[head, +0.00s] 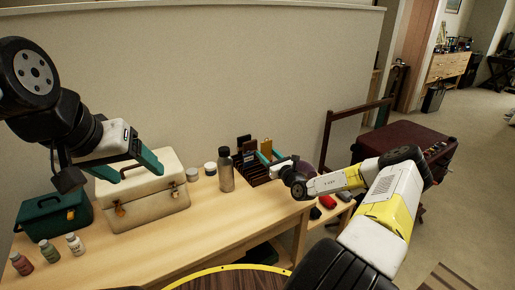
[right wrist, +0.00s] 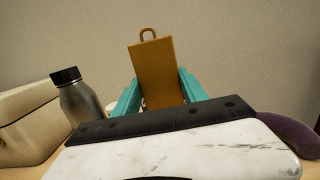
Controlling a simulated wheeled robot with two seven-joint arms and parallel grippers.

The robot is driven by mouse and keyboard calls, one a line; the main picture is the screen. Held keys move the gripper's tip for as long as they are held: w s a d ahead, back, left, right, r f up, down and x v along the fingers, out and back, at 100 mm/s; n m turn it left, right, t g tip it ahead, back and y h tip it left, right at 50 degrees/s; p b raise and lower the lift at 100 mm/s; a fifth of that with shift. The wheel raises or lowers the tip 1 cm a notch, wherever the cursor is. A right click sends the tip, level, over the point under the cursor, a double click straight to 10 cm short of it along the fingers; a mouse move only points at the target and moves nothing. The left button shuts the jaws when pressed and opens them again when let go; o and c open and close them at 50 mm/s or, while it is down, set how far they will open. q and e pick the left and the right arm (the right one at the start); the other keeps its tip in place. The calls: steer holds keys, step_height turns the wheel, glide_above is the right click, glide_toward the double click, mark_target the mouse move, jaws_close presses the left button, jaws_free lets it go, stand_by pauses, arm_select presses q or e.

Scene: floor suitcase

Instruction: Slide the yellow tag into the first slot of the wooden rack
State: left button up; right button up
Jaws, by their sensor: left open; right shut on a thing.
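The yellow tag (head: 266,146) stands upright, its loop at the top, in the right wrist view (right wrist: 155,68). My right gripper (head: 272,158) is shut on it, with teal fingers on both sides of its lower part (right wrist: 157,98). The dark wooden rack (head: 246,168) stands on the table by the wall, with dark upright pieces in it. The tag is over or at the rack's right part; whether its lower end is in a slot is hidden. My left gripper (head: 134,168) is open and empty, in front of the cream case.
A cream case (head: 142,205), a green box (head: 52,222) and several small bottles (head: 75,244) fill the table's left. A grey bottle (head: 226,170) with a dark cap stands just left of the rack; it also shows in the right wrist view (right wrist: 82,103). The table's front middle is clear.

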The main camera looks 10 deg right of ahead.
steer(key=shift+f, duration=2.6)
steer(key=shift+f, duration=1.8)
steer(key=shift+s+f, duration=0.1)
steer(key=shift+f, duration=0.2)
steer(key=shift+s+f, duration=0.2)
steer(key=shift+f, duration=0.15)
steer(key=shift+w+r, duration=0.25)
steer(key=shift+r, duration=1.3)
steer(key=shift+f, duration=1.2)
